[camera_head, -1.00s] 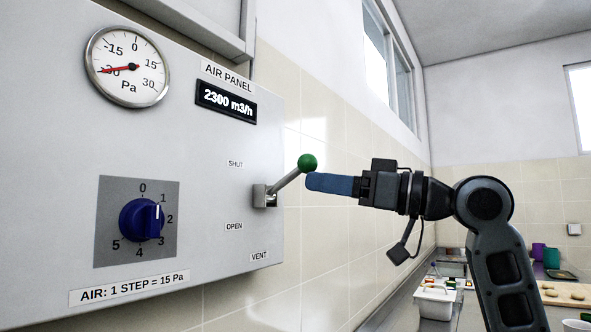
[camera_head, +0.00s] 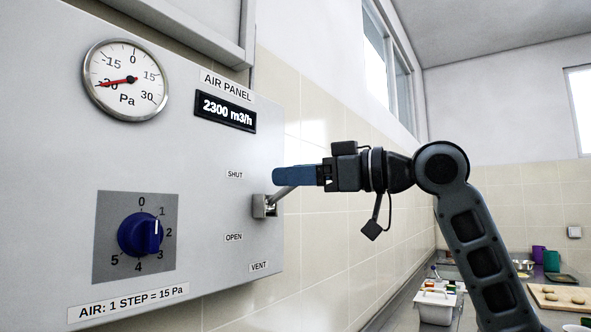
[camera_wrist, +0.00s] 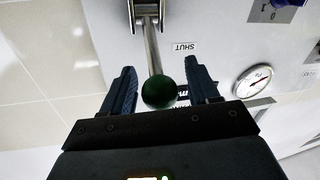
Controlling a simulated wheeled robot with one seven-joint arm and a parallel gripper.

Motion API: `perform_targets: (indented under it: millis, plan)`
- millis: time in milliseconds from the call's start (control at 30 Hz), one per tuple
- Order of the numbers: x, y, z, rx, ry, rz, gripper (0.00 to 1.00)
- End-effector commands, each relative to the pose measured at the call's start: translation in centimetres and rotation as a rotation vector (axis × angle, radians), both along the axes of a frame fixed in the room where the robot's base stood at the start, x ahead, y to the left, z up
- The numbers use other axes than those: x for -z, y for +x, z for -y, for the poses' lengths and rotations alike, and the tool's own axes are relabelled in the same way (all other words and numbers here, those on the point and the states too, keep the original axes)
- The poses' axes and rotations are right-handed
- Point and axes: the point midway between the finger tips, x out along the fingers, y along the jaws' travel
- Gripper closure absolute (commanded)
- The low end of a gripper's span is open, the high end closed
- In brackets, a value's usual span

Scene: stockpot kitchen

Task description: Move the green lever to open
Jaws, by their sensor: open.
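The green lever is a grey rod (camera_head: 281,195) with a green ball knob on a metal bracket at the air panel's (camera_head: 60,160) right edge. The rod slants up and outward, on the SHUT side of its labels. In the head view my gripper (camera_head: 276,178) covers the knob. In the wrist view the green knob (camera_wrist: 159,92) sits between the two open fingers of my gripper (camera_wrist: 160,88). Gaps show on both sides of the knob. The SHUT label (camera_head: 235,174) is above the bracket, the OPEN label (camera_head: 234,237) below it and the VENT label (camera_head: 259,266) lowest.
A pressure gauge (camera_head: 126,80), a display (camera_head: 225,110) reading 2300 m3/h and a blue dial (camera_head: 140,235) are on the panel. A counter with a white container (camera_head: 435,305) and a board (camera_head: 556,296) stands low at the right. The air below the lever looks clear.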

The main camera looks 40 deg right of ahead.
Motion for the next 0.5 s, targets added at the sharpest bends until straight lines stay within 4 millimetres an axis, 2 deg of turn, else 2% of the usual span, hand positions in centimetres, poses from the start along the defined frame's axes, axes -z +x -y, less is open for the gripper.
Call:
perform_targets:
  millis: [367,500]
  plan:
    - [0.01,0.59,-0.21,0.002,0.000,0.002,0.41]
    - [0.01,0.58,-0.20,0.001,0.000,0.001,0.54]
